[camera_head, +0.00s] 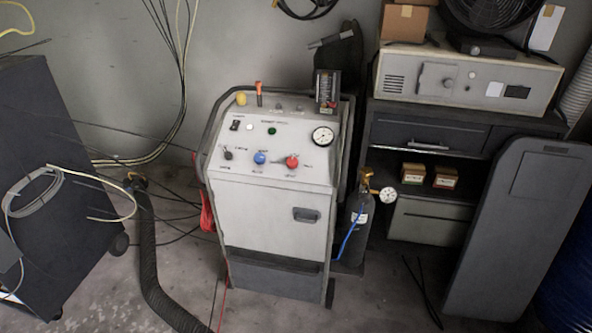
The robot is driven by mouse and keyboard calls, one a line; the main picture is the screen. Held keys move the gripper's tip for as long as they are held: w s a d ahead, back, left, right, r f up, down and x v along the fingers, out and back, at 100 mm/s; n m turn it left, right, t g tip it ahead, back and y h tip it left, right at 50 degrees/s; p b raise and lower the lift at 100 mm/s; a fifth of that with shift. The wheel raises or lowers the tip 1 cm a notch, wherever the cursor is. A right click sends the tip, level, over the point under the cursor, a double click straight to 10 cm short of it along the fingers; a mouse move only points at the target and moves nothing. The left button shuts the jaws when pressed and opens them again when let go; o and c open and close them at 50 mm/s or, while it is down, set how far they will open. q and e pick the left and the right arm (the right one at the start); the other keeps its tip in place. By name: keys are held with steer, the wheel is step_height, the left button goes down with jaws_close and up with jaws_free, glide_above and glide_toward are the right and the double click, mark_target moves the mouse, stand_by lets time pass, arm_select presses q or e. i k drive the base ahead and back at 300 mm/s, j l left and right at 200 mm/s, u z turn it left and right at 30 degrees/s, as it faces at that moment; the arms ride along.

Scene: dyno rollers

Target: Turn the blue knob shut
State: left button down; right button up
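The blue knob (260,157) is on the sloped top panel of a light grey machine (262,212) in the middle of the view. A red knob (292,162) is just right of it and a small dark knob (228,155) is to its left. From here I cannot tell how far the blue knob is turned. Neither of my grippers is in view, and nothing touches the knob.
A round gauge (322,136) is on the panel's right. A gas cylinder (355,225) stands beside the machine. A black hose (148,250) and cables lie on the left floor. A dark cabinet (60,200) stands left; a shelf unit (425,140) stands right.

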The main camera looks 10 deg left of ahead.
mark_target(260, 158)
steer(key=j+z, duration=0.15)
steer(key=j, duration=0.45)
steer(key=k+j+z, duration=0.1)
steer(key=j, duration=0.45)
steer(key=k+j+z, duration=0.15)
steer(key=j, duration=0.45)
steer(key=j+z, duration=0.15)
steer(key=j, duration=0.4)
steer(key=k+j+z, duration=0.1)
steer(key=j, duration=0.45)
steer(key=k+j+z, duration=0.15)
steer(key=j, duration=0.4)
steer(key=k+j+z, duration=0.15)
steer(key=k+j, duration=0.15)
steer(key=j, duration=0.2)
steer(key=k+j+z, duration=0.1)
steer(key=j, duration=0.4)
steer(key=i+j+z, duration=0.1)
steer(key=i+j, duration=0.2)
steer(key=i, duration=0.25)
steer(key=i+j+z, duration=0.1)
steer(key=i+j, duration=0.2)
steer(key=i, duration=0.2)
